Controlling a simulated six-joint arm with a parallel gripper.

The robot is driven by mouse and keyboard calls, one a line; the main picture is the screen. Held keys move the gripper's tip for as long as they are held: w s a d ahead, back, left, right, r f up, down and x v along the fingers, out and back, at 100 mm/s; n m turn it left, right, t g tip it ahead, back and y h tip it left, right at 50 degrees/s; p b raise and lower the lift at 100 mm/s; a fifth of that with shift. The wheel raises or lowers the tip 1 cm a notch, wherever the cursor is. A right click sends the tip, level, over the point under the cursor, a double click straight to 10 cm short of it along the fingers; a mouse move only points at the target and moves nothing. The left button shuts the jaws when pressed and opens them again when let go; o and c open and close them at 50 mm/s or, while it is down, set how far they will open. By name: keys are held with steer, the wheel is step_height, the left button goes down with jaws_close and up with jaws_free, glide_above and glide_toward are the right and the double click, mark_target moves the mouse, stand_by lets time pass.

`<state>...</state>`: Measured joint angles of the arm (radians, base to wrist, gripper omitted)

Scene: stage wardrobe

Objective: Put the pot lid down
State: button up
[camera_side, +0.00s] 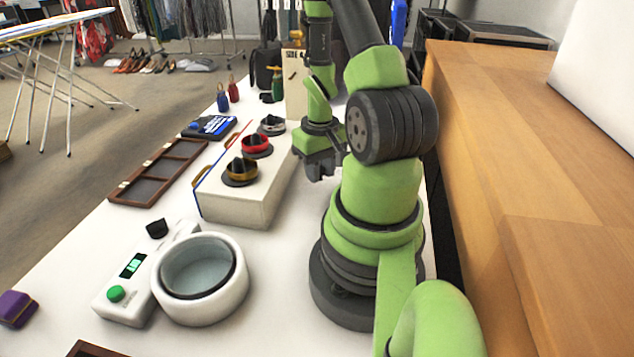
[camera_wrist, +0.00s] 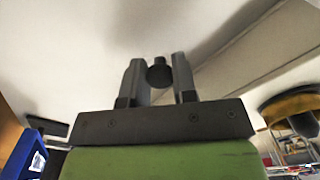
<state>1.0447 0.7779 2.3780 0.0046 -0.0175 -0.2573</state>
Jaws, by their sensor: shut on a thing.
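My gripper (camera_side: 320,168) hangs low to the right of the white box in the side view. In the wrist view its two fingers (camera_wrist: 159,75) are shut on a small dark round piece (camera_wrist: 159,73). This piece looks like the pot lid or its knob; the rest of it cannot be made out. The held piece cannot be made out in the side view. Whether it touches the white surface below cannot be told.
A white box (camera_side: 242,211) carries gold (camera_side: 240,172), red (camera_side: 256,146) and grey (camera_side: 271,125) round pieces. A white round pot (camera_side: 200,308) stands beside a device with a green button (camera_side: 116,294). A brown tray (camera_side: 160,172) lies left. White tabletop is bare between box and arm base.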

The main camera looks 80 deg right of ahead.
steer(key=shift+f, duration=1.65)
steer(key=shift+f, duration=0.15)
steer(key=o, duration=0.9)
